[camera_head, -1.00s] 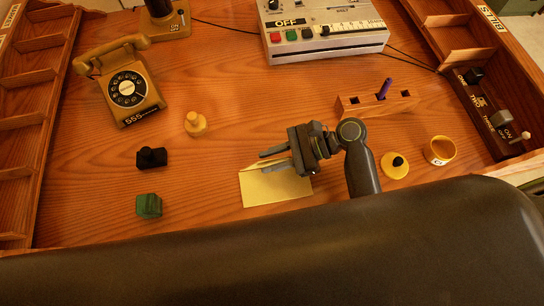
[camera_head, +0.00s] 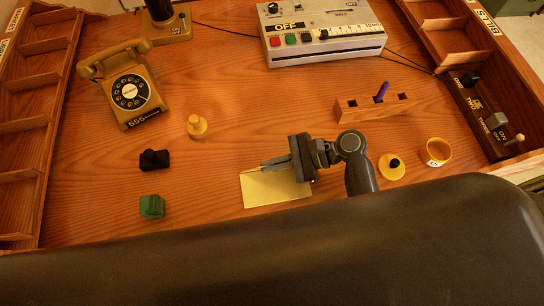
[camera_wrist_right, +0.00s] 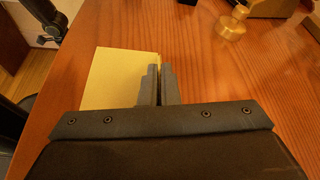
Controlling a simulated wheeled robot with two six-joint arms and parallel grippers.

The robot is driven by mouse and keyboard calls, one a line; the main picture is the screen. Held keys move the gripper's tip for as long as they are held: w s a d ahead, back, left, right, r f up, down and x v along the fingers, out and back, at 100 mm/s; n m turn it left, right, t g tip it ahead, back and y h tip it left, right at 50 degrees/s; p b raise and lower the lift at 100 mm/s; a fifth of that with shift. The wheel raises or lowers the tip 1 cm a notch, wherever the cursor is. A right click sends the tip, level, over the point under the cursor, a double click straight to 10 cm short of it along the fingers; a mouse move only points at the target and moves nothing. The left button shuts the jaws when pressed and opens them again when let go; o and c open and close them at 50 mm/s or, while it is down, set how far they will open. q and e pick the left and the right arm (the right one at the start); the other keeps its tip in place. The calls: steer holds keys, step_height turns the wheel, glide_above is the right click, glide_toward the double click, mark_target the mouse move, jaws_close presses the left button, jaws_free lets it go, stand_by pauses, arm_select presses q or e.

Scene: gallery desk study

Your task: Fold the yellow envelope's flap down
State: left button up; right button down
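The yellow envelope (camera_head: 275,190) lies flat on the wooden desk, near its front middle. It also shows in the right wrist view (camera_wrist_right: 112,75), left of the fingers. My right gripper (camera_head: 264,165) is at the envelope's far edge, with its fingers pointing left along that edge. In the wrist view its two fingers (camera_wrist_right: 159,68) are together, with only a thin slit between them. The fingers and gripper body cover part of the far edge, and I cannot make out the flap clearly or see it between the fingers.
A green block (camera_head: 152,206), a black knob (camera_head: 154,160) and a brass weight-like piece (camera_head: 197,127) stand left of the envelope. A telephone (camera_head: 130,90) is farther left. A wooden holder (camera_head: 360,109), yellow disc (camera_head: 391,167) and yellow ring (camera_head: 436,152) lie to the right.

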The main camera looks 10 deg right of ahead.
steer(key=shift+s+n+t+p, duration=0.3)
steer(key=shift+s+n+t, duration=0.1)
steer(key=shift+n, duration=0.1)
steer(key=shift+s+f+n+t, duration=0.25)
steer(key=shift+n+t, duration=0.15)
steer(key=shift+n, duration=0.3)
steer(key=c, duration=2.1)
jaws_free()
steer(key=shift+c, duration=0.2)
steer(key=o, duration=0.5)
steer(key=v, duration=0.5)
steer(key=b+v, duration=0.1)
steer(key=v, duration=0.9)
steer(key=shift+d+f, duration=0.3)
steer(key=shift+d, duration=0.1)
steer(key=shift+b+v, duration=0.3)
steer(key=shift+v, duration=0.65)
steer(key=shift+y, duration=0.3)
